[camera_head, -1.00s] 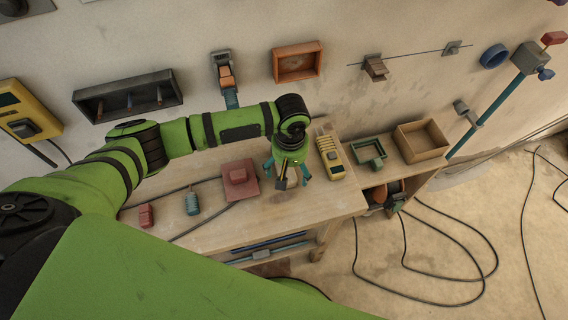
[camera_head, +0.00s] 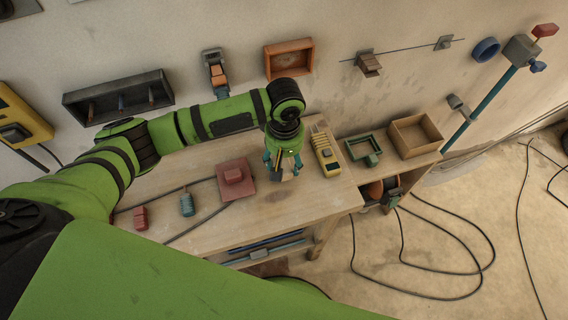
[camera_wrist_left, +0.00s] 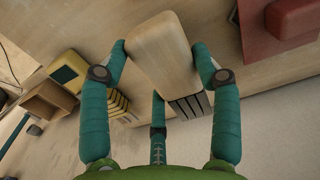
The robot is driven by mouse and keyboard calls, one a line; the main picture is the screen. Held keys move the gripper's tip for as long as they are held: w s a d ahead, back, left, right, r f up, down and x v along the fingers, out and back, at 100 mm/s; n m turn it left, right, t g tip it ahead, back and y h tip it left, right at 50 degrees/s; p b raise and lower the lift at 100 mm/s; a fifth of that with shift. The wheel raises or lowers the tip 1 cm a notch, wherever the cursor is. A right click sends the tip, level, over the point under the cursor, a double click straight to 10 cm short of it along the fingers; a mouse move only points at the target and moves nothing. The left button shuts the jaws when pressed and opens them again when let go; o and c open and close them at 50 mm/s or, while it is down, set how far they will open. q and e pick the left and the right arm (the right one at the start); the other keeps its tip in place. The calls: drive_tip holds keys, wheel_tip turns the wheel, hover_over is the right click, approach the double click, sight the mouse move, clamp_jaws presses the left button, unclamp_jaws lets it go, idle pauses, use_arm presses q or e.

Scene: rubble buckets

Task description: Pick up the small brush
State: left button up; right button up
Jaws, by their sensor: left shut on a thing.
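The small brush (camera_wrist_left: 160,48) has a pale wooden block and dark bristles; it fills the middle of the left wrist view. My left gripper (camera_head: 284,164) is shut on it over the table, and its teal fingers (camera_wrist_left: 160,55) press the wooden block from both sides, with a third finger below in the picture. In the head view the brush is small between the fingers and partly hidden by them. I cannot tell how far it is above the table. My right gripper is not in view.
On the wooden table (camera_head: 320,205), a yellow device (camera_head: 326,153) stands just right of the gripper and a red block on a plate (camera_head: 235,178) just left. A green tray (camera_head: 363,149) and an open wooden box (camera_head: 414,135) lie farther right. Cables cross the floor.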

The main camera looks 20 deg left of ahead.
use_arm(q)
drive_tip(key=w+d+r+b, duration=0.2)
drive_tip(key=d+r, duration=0.6)
drive_tip(key=d, duration=0.3)
drive_tip(key=shift+w+d+b, duration=0.2)
drive_tip(key=shift+d+b, duration=0.05)
drive_tip(key=shift+b, duration=0.15)
drive_tip(key=shift+f, duration=0.1)
drive_tip(key=shift+o, duration=0.9)
drive_tip(key=shift+c, duration=1)
